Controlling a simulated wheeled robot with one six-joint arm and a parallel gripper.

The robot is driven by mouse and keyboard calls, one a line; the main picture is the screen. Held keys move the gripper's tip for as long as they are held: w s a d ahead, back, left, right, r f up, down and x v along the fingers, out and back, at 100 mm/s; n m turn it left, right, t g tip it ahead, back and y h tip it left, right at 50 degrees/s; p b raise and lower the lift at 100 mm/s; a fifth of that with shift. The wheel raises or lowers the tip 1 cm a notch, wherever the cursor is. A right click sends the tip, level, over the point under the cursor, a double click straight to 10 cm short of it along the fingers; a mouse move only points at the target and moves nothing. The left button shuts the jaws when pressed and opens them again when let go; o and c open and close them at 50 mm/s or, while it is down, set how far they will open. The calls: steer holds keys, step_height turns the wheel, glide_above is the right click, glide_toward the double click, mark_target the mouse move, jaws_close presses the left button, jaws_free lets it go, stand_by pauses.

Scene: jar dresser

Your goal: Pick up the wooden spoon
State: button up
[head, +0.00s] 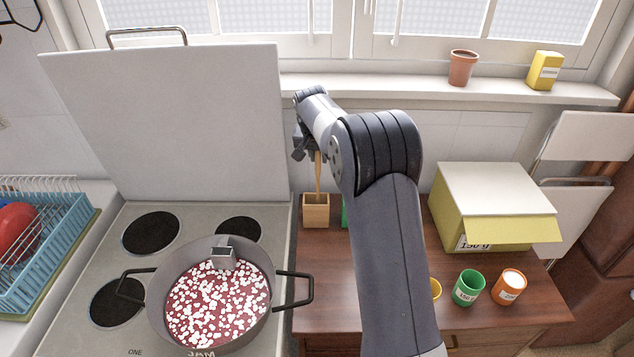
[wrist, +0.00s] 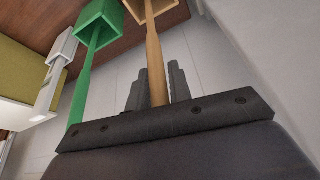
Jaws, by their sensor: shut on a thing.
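The wooden spoon (head: 318,176) stands upright with its lower end in the square wooden holder (head: 315,212) on the dresser top. My gripper (head: 304,146) is above the holder, at the upper part of the spoon. In the wrist view, the spoon's handle (wrist: 155,58) runs between the two dark fingers of my gripper (wrist: 156,80), which are shut on it. The wooden holder (wrist: 170,7) also shows at the top of that view. The spoon's end inside the holder is hidden.
A green utensil (wrist: 90,62) stands in a green holder (wrist: 97,17) beside the wooden one. The stove with a pot (head: 180,280) of red contents is at left. A yellow-and-white box (head: 490,190), a green jar (head: 468,288) and an orange jar (head: 508,286) stand at right.

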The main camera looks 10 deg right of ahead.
jaws_close()
steer(key=shift+r, duration=0.15)
